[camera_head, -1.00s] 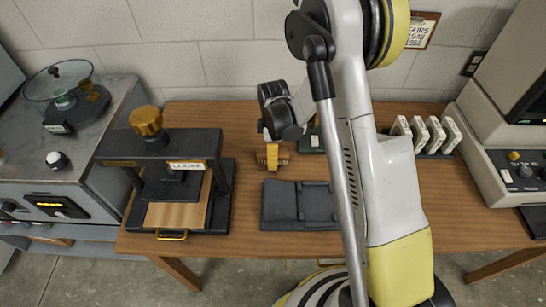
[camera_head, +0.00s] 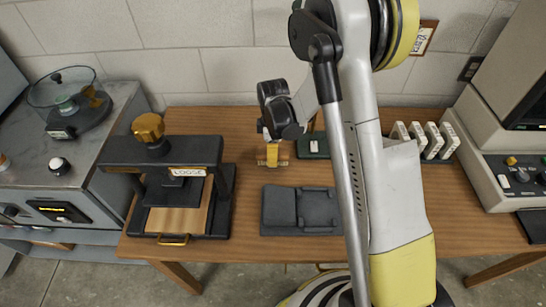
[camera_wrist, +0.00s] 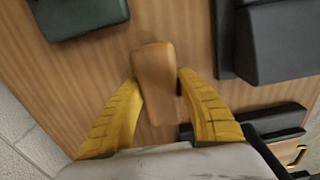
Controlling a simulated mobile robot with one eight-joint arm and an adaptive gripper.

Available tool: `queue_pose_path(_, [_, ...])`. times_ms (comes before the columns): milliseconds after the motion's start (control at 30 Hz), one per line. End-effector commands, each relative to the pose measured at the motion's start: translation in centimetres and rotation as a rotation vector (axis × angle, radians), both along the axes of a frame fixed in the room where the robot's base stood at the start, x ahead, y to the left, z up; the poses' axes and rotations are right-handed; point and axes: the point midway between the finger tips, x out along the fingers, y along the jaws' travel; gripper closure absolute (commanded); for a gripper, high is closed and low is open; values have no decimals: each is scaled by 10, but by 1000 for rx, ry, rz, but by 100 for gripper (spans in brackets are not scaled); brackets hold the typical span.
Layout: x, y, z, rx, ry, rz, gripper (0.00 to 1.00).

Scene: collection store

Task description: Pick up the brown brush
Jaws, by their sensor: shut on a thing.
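The brown brush (camera_wrist: 155,75) shows in the wrist view as a plain brown block with rounded corners. My gripper (camera_wrist: 158,82) has one yellow finger against each long side of it and is shut on it. In the head view my gripper (camera_head: 272,152) points down over the back middle of the table, and a little of the brush (camera_head: 284,161) shows beside the yellow fingers. The brush's underside is hidden, and I cannot tell whether it is clear of the table.
A dark tray-like block (camera_head: 300,212) lies in front of my gripper. A black press (camera_head: 185,150) stands to the left. A dark green box (camera_head: 313,146) is close on the right, with white-fronted holders (camera_head: 416,136) beyond. The wall is close behind.

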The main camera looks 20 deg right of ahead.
Motion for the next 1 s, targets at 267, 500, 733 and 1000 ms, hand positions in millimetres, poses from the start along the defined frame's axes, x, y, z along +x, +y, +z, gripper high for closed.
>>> queue_pose_path(267, [12,-45,46,0,0,-6,90])
queue_pose_path(500, [25,-93,74,0,0,-3,90])
queue_pose_path(733, [30,-110,83,0,0,-1,90])
queue_pose_path(1000, [31,-113,85,0,0,0,90])
